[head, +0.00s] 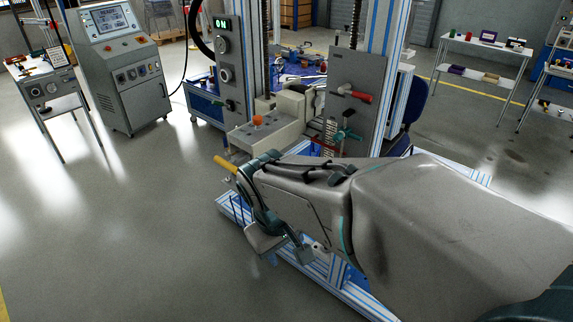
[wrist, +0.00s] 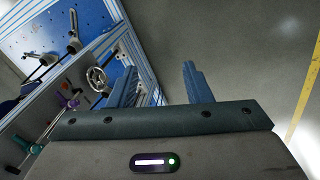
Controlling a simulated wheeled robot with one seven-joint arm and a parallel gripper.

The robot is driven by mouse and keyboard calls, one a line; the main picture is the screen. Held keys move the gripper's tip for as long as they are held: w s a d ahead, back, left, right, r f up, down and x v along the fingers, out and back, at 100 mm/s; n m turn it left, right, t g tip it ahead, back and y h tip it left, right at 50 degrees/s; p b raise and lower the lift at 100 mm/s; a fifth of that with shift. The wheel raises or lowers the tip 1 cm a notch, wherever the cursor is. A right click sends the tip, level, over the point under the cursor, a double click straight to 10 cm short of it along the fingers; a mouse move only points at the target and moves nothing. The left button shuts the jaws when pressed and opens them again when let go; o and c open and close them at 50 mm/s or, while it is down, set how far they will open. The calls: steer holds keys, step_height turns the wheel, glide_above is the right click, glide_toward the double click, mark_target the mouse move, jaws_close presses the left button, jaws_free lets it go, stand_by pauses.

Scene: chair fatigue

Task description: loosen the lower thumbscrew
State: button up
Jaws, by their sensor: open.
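In the wrist view my gripper (wrist: 160,70) is open, with its two blue-grey fingers apart and nothing between them. In the head view my gripper (head: 276,246) hangs at the arm's end, in front of the test rig. I cannot tell which fitting is the lower thumbscrew. In the head view a red-handled lever (head: 356,95) sits above a teal one (head: 345,136) on a grey plate.
The blue-striped frame (head: 383,45) stands behind my arm. A yellow-handled lever (head: 226,165) and a grey block with an orange button (head: 258,121) are near my gripper. A control cabinet (head: 125,75) stands left.

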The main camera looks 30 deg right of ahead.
steer(key=w+d+f+n+g+h+b, duration=0.2)
steer(key=w+d+f+n+h+b, duration=0.15)
steer(key=d, duration=0.35)
steer(key=w+d+f+n+g+h+b, duration=0.1)
steer(key=w+d+f+n+h+b, duration=0.1)
steer(key=d+f+n+h, duration=0.4)
steer(key=w+d+f+n+t+h+b, duration=0.2)
steer(key=w+f+n+t+h, duration=0.15)
steer(key=w+n, duration=0.35)
steer(key=w+d+f+n+t+h+b, duration=0.25)
steer(key=w+n+t, duration=0.25)
steer(key=w, duration=0.3)
steer(key=shift+y, duration=0.45)
steer(key=x, duration=1.3)
steer(key=shift+w+d+r+p, duration=0.1)
steer(key=shift+w+d+p, duration=0.1)
steer(key=shift+w+p, duration=0.15)
jaws_close()
